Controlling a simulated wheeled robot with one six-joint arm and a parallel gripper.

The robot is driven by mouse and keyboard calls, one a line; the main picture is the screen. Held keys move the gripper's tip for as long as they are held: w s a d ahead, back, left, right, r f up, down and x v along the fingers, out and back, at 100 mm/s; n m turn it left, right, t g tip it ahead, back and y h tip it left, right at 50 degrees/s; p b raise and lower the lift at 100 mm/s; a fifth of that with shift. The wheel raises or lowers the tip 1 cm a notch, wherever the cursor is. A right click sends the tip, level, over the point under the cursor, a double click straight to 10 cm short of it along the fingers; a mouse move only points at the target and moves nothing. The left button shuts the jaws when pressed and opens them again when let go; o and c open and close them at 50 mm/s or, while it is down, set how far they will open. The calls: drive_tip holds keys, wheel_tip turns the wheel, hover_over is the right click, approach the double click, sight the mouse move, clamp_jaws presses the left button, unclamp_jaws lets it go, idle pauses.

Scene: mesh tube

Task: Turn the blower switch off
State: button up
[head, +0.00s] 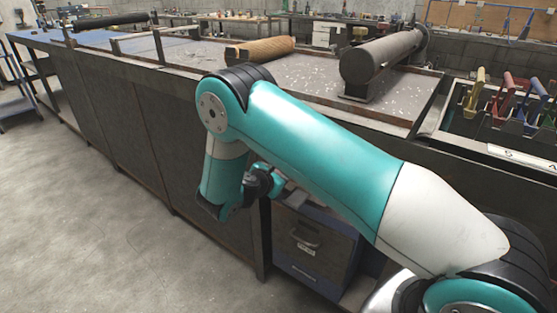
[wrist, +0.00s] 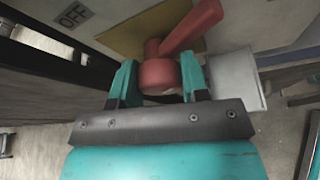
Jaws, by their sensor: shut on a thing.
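The blower switch (wrist: 162,76) is red, with a round hub and a lever arm that slants to the upper right in the wrist view. It sits in front of a yellowish plate (wrist: 128,32). A label reading OFF (wrist: 73,14) is at the upper left, on the side away from the lever's slant. My gripper (wrist: 160,88) has its two teal fingers on either side of the red hub and is shut on it. In the head view my arm reaches down beside the bench front, and the switch is hidden there.
A long bench (head: 150,95) runs across the head view, bearing a dark cylinder (head: 383,57) and a brown roll (head: 262,48). A drawer cabinet (head: 312,250) stands under it, near my arm. Coloured handles (head: 505,100) are at right. Open floor (head: 90,220) lies at left.

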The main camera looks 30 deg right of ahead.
drive_tip(key=shift+r+n+g+h+p, duration=0.15)
drive_tip(key=shift+n+g+h+p, duration=0.15)
drive_tip(key=shift+n+g+p, duration=0.9)
drive_tip(key=shift+n+p, duration=0.25)
drive_tip(key=shift+n, duration=0.35)
drive_tip(key=n, duration=0.1)
drive_tip(key=n+g+h, duration=0.1)
drive_tip(key=shift+f+n+b, duration=0.3)
drive_tip(key=shift+n+b, duration=0.05)
drive_tip(key=shift+n, duration=0.05)
drive_tip(key=shift+n+g+h, duration=0.3)
drive_tip(key=shift+n+g, duration=0.2)
drive_tip(key=shift+g, duration=0.1)
drive_tip(key=shift+r, duration=0.1)
drive_tip(key=o, duration=0.9)
